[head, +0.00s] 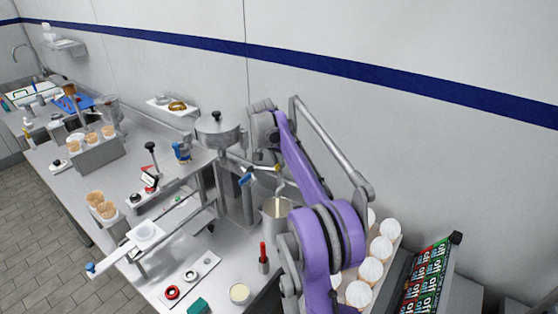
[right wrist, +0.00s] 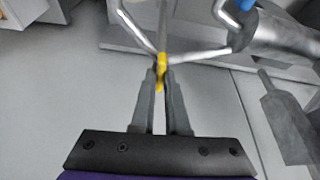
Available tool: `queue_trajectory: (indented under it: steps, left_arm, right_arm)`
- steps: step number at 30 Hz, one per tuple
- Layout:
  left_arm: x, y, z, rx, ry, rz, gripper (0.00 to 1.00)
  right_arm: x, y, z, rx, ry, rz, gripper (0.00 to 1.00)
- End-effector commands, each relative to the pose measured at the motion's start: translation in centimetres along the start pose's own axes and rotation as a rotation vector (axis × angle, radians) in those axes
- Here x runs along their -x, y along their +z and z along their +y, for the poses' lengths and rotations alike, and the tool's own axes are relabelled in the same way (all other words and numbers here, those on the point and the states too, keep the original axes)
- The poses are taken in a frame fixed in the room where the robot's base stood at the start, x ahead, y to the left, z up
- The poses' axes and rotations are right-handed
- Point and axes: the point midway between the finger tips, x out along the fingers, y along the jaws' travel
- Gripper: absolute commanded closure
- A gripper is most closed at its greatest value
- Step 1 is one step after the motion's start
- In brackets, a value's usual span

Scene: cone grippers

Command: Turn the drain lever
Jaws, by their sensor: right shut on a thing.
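My right gripper (head: 268,164) is beside the tall steel machine, above a steel jug. In the right wrist view my right gripper (right wrist: 161,82) has its two dark fingers closed on a small yellow tip (right wrist: 160,66), which looks like the end of the drain lever. Bent metal rods run up from it. A yellow bit, likely this lever (head: 277,168), shows at the fingers in the head view. A blue handle (head: 247,178) on a spout is just left of it, and a blue part shows in the wrist view (right wrist: 242,4). My left gripper is not in view.
The steel jug (head: 276,220) stands just below the gripper. Several white-topped cups (head: 371,270) stand to the right, partly behind my arm. The wall (head: 400,50) is close behind.

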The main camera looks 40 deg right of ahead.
Motion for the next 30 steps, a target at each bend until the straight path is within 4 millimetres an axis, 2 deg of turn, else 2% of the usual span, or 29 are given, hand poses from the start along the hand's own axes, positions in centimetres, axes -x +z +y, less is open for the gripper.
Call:
queue_trajectory:
  steps: [10,24,25,29,30]
  left_arm:
    - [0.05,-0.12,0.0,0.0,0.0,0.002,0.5]
    - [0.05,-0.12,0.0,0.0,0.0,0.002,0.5]
    - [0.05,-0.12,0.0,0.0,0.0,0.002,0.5]
    - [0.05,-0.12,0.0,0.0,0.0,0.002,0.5]
    - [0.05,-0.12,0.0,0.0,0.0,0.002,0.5]
  right_arm:
    - [0.0,0.07,-0.14,-0.1,0.041,-0.001,1.0]
    - [-0.02,0.07,-0.11,-0.111,0.046,-0.002,1.0]
    - [-0.02,0.07,-0.11,-0.111,0.046,-0.002,0.84]
    - [-0.02,0.05,-0.11,-0.111,0.046,-0.001,0.6]
    - [-0.02,0.05,-0.1,-0.111,0.046,-0.001,0.57]
